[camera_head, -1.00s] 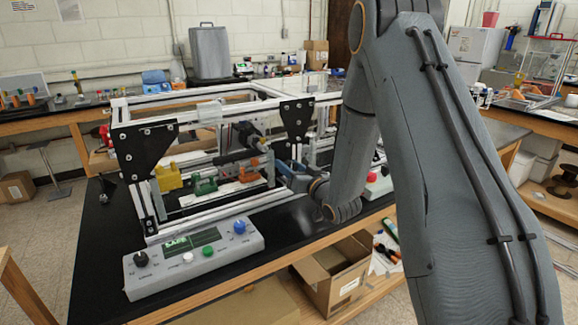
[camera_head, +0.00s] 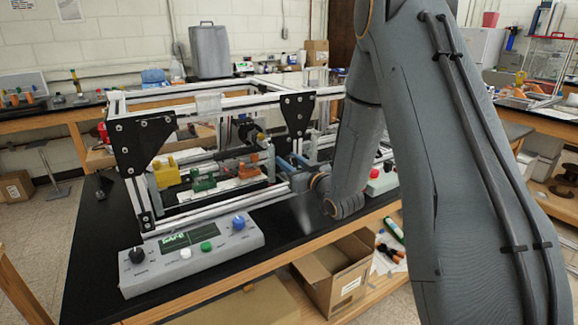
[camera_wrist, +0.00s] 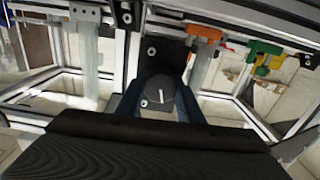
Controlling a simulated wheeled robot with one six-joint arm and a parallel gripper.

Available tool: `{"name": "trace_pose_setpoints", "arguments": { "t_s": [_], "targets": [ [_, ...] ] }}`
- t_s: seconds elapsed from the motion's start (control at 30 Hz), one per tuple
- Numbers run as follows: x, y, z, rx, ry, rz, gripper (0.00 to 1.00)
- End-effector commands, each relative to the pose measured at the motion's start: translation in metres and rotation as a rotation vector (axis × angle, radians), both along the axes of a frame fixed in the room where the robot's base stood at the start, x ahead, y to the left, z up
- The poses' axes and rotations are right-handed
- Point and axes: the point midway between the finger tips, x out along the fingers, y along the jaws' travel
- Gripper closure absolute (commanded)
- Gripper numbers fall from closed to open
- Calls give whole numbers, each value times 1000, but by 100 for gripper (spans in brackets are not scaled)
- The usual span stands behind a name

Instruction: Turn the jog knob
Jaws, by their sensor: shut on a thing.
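A dark round knob with a white pointer line (camera_wrist: 160,92) sits in front of a black plate in the wrist view. The two dark blue fingers of my gripper (camera_wrist: 158,104) stand on either side of it and are shut on it. In the head view my gripper (camera_head: 298,178) is at the right end of the extrusion frame (camera_head: 215,208), and the held knob is hidden there. A grey control panel (camera_head: 150,277) at the front left carries a black knob (camera_head: 137,255), a blue knob (camera_head: 239,223) and a dark display reading SAFE (camera_head: 190,239).
Yellow (camera_head: 167,173), green (camera_head: 204,179) and orange (camera_head: 249,168) parts sit inside the frame. A second panel with a red button (camera_head: 375,173) is right of my gripper. An open cardboard box (camera_head: 333,272) is below the bench. The black bench top is clear in front of my gripper.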

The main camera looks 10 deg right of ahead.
Motion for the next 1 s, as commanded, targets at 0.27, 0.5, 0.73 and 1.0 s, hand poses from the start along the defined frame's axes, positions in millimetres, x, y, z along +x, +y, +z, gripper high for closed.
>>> {"name": "trace_pose_setpoints", "arguments": {
  "t_s": [0.27,0.5,0.73,1.0],
  "targets": [
    [0,0,-1,-136,-45,-1,89],
    [0,0,0,-187,-62,-1,89],
    [0,0,1,-193,-64,-1,89],
    [0,0,1,-192,-63,-1,59]
  ]
}}
